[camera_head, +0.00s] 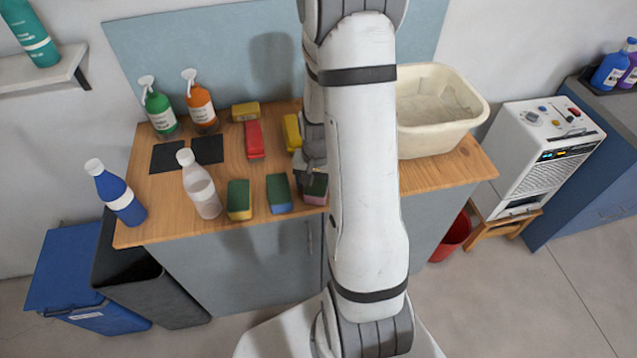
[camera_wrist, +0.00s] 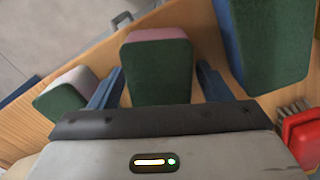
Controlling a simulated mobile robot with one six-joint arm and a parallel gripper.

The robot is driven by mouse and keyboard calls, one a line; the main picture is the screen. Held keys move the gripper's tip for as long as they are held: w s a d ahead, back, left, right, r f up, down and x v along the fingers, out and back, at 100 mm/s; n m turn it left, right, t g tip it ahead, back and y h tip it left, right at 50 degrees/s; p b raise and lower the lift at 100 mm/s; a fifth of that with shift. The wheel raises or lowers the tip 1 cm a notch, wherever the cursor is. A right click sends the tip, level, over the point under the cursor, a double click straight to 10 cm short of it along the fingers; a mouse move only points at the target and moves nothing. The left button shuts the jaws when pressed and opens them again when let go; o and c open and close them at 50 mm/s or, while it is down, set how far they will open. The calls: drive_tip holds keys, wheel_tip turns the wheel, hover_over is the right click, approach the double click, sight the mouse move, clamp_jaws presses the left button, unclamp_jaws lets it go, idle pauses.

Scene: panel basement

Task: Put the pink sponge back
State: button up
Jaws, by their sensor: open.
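The pink sponge (camera_wrist: 157,70) has a dark green top and a pink side. It lies on the wooden tabletop (camera_wrist: 110,55) between the two fingers of my gripper (camera_wrist: 158,88) in the wrist view. The fingers are apart, one on each side of it; I cannot tell whether either touches it. In the head view, the pink sponge (camera_head: 315,190) shows at the front of the counter beside my arm, under my gripper (camera_head: 312,178), which is partly hidden.
A blue sponge (camera_wrist: 268,40) is close on one side, a whitish green-topped sponge (camera_wrist: 62,93) on the other. A red brush (camera_wrist: 302,135) is near. A yellow sponge (camera_head: 239,200), bottles (camera_head: 201,185), two dark pads (camera_head: 167,157) and a cream basin (camera_head: 440,105) share the counter.

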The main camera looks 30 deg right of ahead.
sight(317, 181)
drive_tip(key=shift+r, duration=0.1)
wheel_tip(317, 181, up, 12)
drive_tip(key=s+a+r+n+t, duration=0.3)
drive_tip(key=s+a+r+n, duration=0.4)
drive_tip(key=s+a+r, duration=0.5)
drive_tip(key=shift+s+r+n+t+b, duration=0.15)
drive_tip(key=shift+s+n+t+b, duration=0.15)
drive_tip(key=shift+s+n+b, duration=0.15)
drive_tip(key=shift+f+b, duration=0.5)
drive_tip(key=shift+f, duration=0.1)
idle(0.5)
